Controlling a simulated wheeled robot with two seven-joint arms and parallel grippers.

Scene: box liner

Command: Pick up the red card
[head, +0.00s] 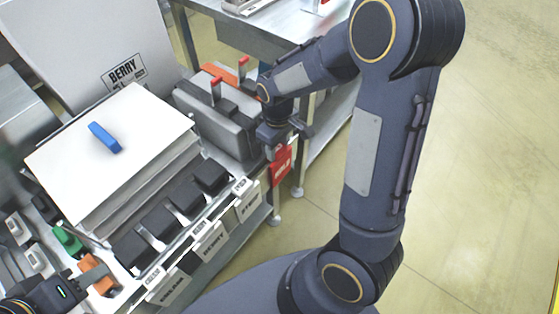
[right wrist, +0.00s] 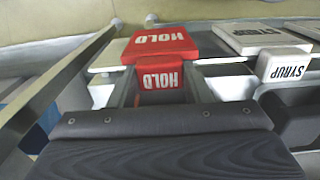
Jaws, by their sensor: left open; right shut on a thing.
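The red card (head: 282,165) marked HOLD hangs at the right end of the row of label cards in the head view. In the right wrist view the red card (right wrist: 160,44) shows its broad face and a folded tab, both reading HOLD. My right gripper (head: 275,146) is shut on the card; its grey fingers (right wrist: 161,98) flank the tab in the right wrist view. I cannot tell whether the card is clear of its holder. My left gripper (head: 88,280) is open at the lower left, beside an orange piece (head: 99,274).
White label cards marked SYRUP (head: 249,201) and BERRY (head: 209,242) hang along the rack edge. A stack of white sheets (head: 80,170) carries a blue handle (head: 104,137). A grey machine (head: 215,118) and a metal table (head: 262,38) stand beyond. Floor is clear at right.

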